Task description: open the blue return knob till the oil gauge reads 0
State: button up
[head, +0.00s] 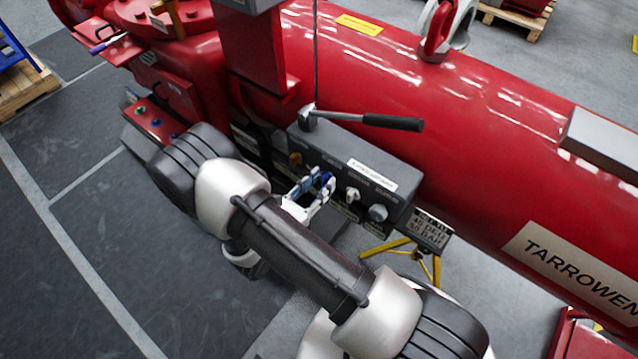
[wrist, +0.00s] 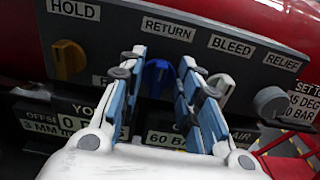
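The blue return knob (wrist: 158,76) sits on the grey control panel (wrist: 240,64) under the RETURN label (wrist: 168,28) in the wrist view. My gripper (wrist: 165,88) is open, with one finger to each side of the blue knob and gaps showing beside it. In the head view the blue knob (head: 327,178) shows at the tips of my gripper (head: 312,192), partly hidden by the fingers. I cannot make out an oil gauge reading in either view.
An orange HOLD knob (wrist: 68,60) is left of the blue knob. A white BLEED knob (wrist: 220,88) is close behind my right finger, and a grey RELIEF knob (wrist: 271,102) is farther right. A black-handled lever (head: 392,122) stands above the panel. A yellow stand (head: 400,250) is below right.

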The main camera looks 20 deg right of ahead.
jog(key=shift+c, duration=0.2)
grip_shut()
